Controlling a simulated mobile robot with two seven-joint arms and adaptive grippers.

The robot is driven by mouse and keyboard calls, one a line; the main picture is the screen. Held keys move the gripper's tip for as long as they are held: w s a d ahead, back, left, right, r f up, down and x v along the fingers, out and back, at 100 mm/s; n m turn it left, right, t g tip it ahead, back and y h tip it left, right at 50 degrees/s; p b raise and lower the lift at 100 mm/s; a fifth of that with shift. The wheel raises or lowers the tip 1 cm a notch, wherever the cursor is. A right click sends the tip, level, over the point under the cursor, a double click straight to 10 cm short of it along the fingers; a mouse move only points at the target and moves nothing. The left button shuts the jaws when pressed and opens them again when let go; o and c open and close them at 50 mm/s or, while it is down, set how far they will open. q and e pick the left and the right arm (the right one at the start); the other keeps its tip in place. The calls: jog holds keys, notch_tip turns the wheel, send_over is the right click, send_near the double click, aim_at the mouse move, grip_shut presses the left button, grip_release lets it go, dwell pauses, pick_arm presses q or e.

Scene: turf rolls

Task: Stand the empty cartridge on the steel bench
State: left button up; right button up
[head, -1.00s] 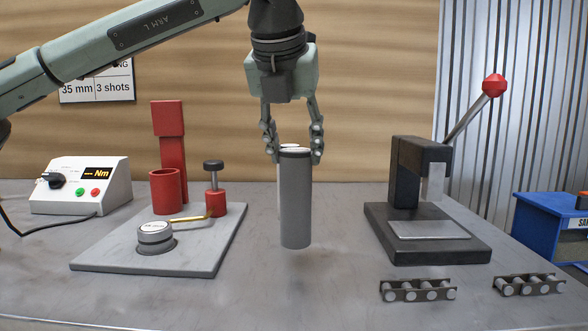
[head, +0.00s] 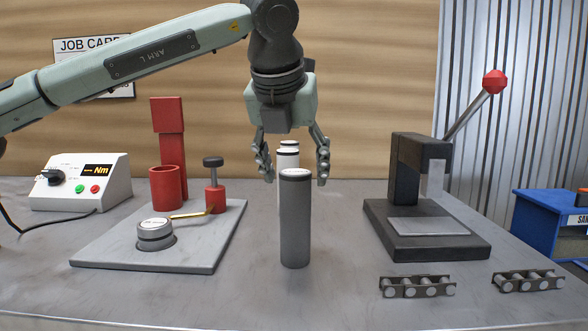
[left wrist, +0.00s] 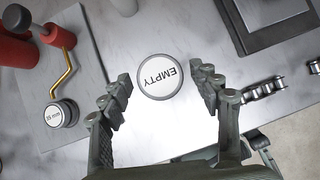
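The empty cartridge (head: 295,222), a dark grey cylinder with a pale cap, stands upright on the steel bench (head: 330,285). In the left wrist view its white cap (left wrist: 160,77) reads "EMPTY". My left gripper (head: 294,180) is open at the height of the cartridge's top. In the left wrist view the fingers (left wrist: 160,80) flank the cap, with a gap on each side. A white cylinder (head: 288,150) stands behind the cartridge, mostly hidden by it.
Left of the cartridge lies a grey plate (head: 205,250) with a red cup (head: 166,188), a red post and a round capped piece (head: 155,235). A black lever press (head: 425,240) stands at right. Chain pieces (head: 418,288) lie near the front edge.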

pick_arm(q)
jog(key=shift+r, duration=0.15)
jog(key=shift+s+r, duration=0.2)
jog(key=shift+r, duration=0.1)
jog(key=v, duration=1.1)
pick_arm(e)
jog(key=shift+s+d+r, duration=0.15)
jog(key=shift+s+r, duration=0.05)
jog(key=shift+s, duration=0.15)
pick_arm(q)
jog(key=shift+s+a, duration=0.1)
pick_arm(e)
jog(key=shift+s+f, duration=0.1)
jog(key=shift+f, duration=0.1)
jog(key=shift+w+r, duration=0.2)
jog(key=shift+w, duration=0.25)
